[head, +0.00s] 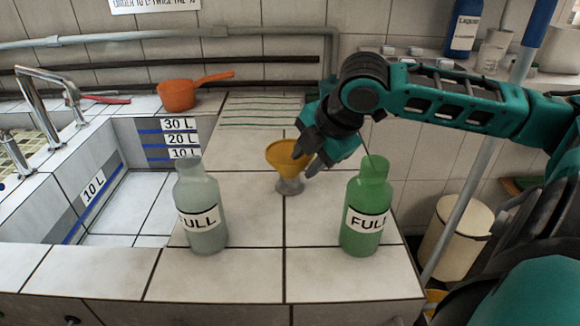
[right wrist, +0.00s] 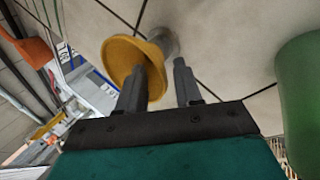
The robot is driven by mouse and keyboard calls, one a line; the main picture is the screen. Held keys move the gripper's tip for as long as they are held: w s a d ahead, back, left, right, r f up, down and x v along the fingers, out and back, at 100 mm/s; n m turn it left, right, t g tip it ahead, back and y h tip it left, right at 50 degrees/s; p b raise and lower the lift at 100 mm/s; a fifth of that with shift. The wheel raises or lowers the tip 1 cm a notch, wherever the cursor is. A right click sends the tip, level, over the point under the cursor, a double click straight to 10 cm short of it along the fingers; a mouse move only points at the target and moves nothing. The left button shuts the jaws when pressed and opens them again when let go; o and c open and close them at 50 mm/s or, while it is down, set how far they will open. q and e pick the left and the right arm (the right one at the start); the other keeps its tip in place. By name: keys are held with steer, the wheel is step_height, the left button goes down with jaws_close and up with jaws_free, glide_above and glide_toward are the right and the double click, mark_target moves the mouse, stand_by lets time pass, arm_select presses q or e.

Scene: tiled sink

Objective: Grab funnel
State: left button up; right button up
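The yellow funnel (head: 282,155) stands upright in a small clear holder (head: 289,186) on the tiled counter. In the right wrist view the funnel (right wrist: 118,58) lies just ahead of the fingers, its wide mouth towards the camera. My right gripper (head: 305,162) comes from the right at the funnel's rim. In the right wrist view the gripper (right wrist: 160,82) is open, with a gap between its fingers. One finger overlaps the funnel's mouth; I cannot tell whether it touches. My left gripper is not in view.
A clear bottle (head: 201,215) and a green bottle (head: 367,208), labelled FULL, stand in front of the funnel. An orange pan (head: 177,96) sits behind the tiled sink (head: 130,195). A white bin (head: 456,235) stands right of the counter.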

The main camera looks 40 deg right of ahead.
steer(key=shift+w+a+f, duration=0.15)
steer(key=shift+w+f, duration=0.15)
steer(key=shift+f, duration=0.1)
steer(key=shift+c, duration=0.3)
jaws_close()
